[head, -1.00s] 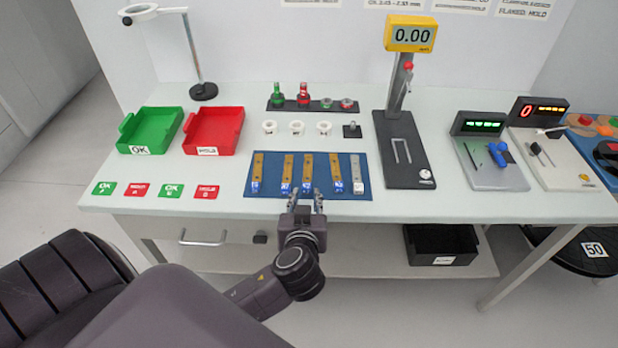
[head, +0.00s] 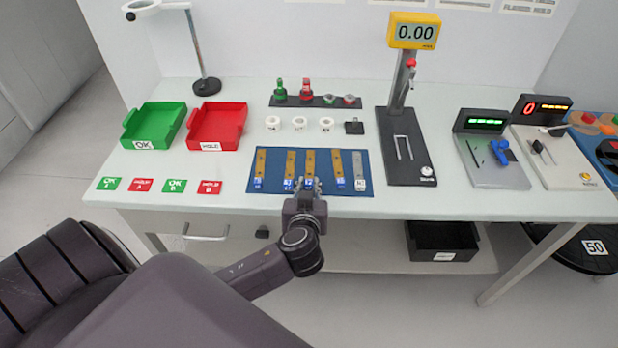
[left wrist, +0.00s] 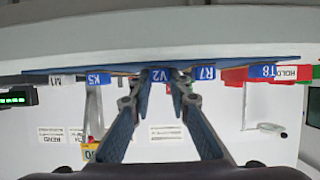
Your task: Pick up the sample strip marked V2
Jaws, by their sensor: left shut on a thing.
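Several strips with small labels at their near ends lie in a row on a blue mat (head: 326,189). The third strip from the left is brass-coloured and is the V2 strip (head: 310,163); its blue V2 label (left wrist: 160,75) reads clearly in the left wrist view. My left gripper (head: 308,186) is at the near end of this strip. In the left wrist view my left fingers (left wrist: 160,84) are on both sides of the label, shut on the strip. Whether the strip is clear of the mat I cannot tell. My right gripper is not in view.
The R7 label (left wrist: 203,73) and K5 label (left wrist: 98,79) are close on either side. Behind the mat stand white rings (head: 299,123) and a dark rack (head: 315,101). A green tray (head: 154,125) and red tray (head: 217,126) are left; a gauge stand (head: 405,150) is right.

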